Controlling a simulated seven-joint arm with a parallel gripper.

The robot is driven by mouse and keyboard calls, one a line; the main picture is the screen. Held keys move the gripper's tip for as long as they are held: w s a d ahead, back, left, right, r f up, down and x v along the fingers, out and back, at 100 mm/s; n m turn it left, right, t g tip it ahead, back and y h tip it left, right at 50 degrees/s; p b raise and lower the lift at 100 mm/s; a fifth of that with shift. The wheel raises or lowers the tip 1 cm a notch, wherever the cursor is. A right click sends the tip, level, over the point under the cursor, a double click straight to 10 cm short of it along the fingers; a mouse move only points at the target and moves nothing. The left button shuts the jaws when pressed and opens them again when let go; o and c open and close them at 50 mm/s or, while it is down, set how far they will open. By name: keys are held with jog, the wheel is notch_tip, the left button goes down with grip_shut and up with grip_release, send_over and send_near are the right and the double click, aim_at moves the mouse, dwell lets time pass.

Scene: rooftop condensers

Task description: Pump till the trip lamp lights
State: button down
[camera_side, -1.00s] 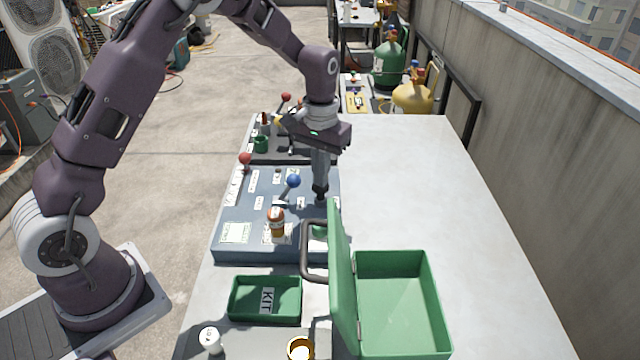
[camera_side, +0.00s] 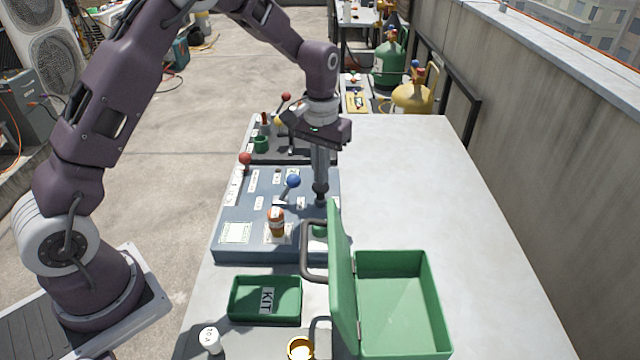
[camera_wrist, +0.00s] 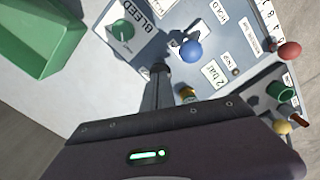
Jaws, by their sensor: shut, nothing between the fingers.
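A blue-grey panel (camera_side: 250,212) lies on the table. A blue-knobbed lever (camera_side: 293,181) rises from its middle and shows in the wrist view (camera_wrist: 191,51). My gripper (camera_side: 320,195) is shut and empty over the panel's right side, right of the blue knob and apart from it; its fingertips (camera_wrist: 160,69) show in the wrist view. A green knob (camera_wrist: 122,31) sits on the plate marked BLEED. A small amber piece (camera_wrist: 187,93) near the "TRIP 2 bar" label is partly hidden by my gripper; I cannot tell if it is lit.
An orange-topped cylinder (camera_side: 276,222) stands on the panel's near part. A red knob (camera_side: 245,158) is at its left. An open green case (camera_side: 432,300) with a raised lid (camera_side: 343,285) stands close by. A green KIT tray (camera_side: 265,315) lies in front. The table's right side is clear.

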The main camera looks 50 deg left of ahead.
jog(key=shift+f, duration=1.55)
jog(key=shift+r, duration=1.85)
jog(key=shift+f, duration=0.1)
jog(key=shift+f, duration=1.8)
jog(key=shift+r, duration=1.9)
